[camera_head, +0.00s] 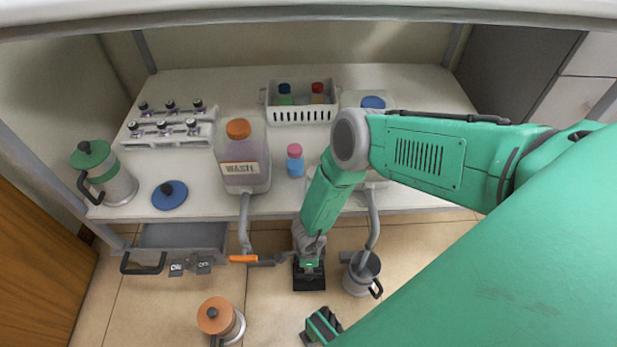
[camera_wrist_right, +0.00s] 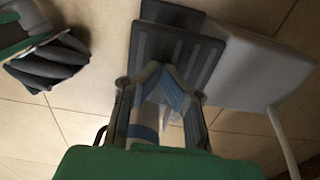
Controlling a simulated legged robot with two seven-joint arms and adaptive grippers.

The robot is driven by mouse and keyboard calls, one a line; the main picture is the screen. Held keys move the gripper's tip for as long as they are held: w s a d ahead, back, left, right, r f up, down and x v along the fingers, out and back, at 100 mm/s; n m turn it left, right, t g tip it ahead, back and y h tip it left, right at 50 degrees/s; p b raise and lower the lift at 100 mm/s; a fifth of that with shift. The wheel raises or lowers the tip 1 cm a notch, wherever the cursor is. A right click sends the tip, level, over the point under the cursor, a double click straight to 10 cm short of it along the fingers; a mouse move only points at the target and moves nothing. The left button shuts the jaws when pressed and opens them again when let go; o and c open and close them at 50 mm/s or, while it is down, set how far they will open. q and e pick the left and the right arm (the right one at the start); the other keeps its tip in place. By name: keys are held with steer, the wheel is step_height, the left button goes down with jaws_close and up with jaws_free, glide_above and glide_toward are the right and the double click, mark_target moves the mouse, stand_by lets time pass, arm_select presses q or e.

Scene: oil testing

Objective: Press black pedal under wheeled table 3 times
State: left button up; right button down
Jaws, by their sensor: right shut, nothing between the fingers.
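The black pedal (camera_head: 309,277) lies on the tiled floor below the table's front edge in the head view. It shows in the right wrist view as a ribbed black plate (camera_wrist_right: 168,48). My right gripper (camera_head: 311,256) reaches down from the right, directly above the pedal's rear part. In the wrist view its fingertips (camera_wrist_right: 168,72) are together and empty, overlapping the near part of the plate. I cannot tell whether they touch it. The white table (camera_head: 330,208) stands behind my right arm; its wheels are not visible. My left gripper is not in view.
A metal pot (camera_head: 360,280) stands close right of the pedal. An orange-handled pipe (camera_head: 243,259) is just left. An orange-lidded pot (camera_head: 220,320) and open drawer (camera_head: 185,237) are farther left.

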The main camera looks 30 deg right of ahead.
steer(key=shift+f, duration=0.25)
steer(key=shift+r, duration=0.1)
steer(key=shift+r+p, duration=1.4)
steer(key=shift+r, duration=0.35)
step_height(320, 180, up, 7)
steer(key=p, duration=0.5)
steer(key=shift+p, duration=0.4)
